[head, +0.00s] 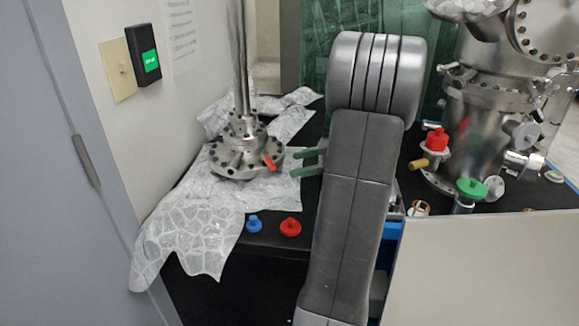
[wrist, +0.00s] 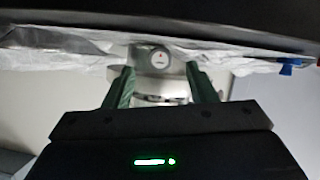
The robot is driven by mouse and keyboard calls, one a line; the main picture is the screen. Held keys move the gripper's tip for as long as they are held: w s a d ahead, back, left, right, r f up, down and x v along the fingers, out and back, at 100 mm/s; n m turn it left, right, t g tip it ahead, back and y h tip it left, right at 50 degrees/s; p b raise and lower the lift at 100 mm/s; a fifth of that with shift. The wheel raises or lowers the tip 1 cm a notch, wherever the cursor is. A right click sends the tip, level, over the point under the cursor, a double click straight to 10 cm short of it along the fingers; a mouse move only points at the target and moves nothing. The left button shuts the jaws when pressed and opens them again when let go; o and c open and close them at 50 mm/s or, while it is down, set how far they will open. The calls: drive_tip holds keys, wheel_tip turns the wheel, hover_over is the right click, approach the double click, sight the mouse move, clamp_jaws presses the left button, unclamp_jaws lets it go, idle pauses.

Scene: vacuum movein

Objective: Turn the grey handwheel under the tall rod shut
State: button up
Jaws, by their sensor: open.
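The tall rod (head: 239,55) stands upright on a round, bolted metal flange (head: 232,158) over crinkled foil on the black bench. A small red part (head: 268,161) sticks out of the flange's right side. In the wrist view, a round grey face (wrist: 159,58) with a pale label and a red mark lies beyond and between my fingertips; it appears to be the grey handwheel. I cannot make out the handwheel clearly in the head view. My gripper (head: 293,164) is open, its green fingers pointing left at the flange, apart from it. In the wrist view my gripper (wrist: 159,78) holds nothing.
A blue knob (head: 253,224) and a red knob (head: 290,227) lie at the bench front. At right stands a large steel chamber (head: 480,125) with red and green handles. The wall with a black box (head: 144,54) is at left.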

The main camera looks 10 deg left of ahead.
sight(283, 167)
drive_tip(key=shift+x, duration=1.9)
drive_tip(key=c, duration=1)
drive_tip(key=shift+o, duration=0.2)
drive_tip(key=shift+w+m+g, duration=0.1)
drive_tip(key=shift+m+g, duration=0.8)
drive_tip(key=shift+m, duration=0.3)
drive_tip(key=shift+m+g+p, duration=0.5)
drive_tip(key=shift+m+g, duration=0.1)
drive_tip(key=shift+m, duration=0.2)
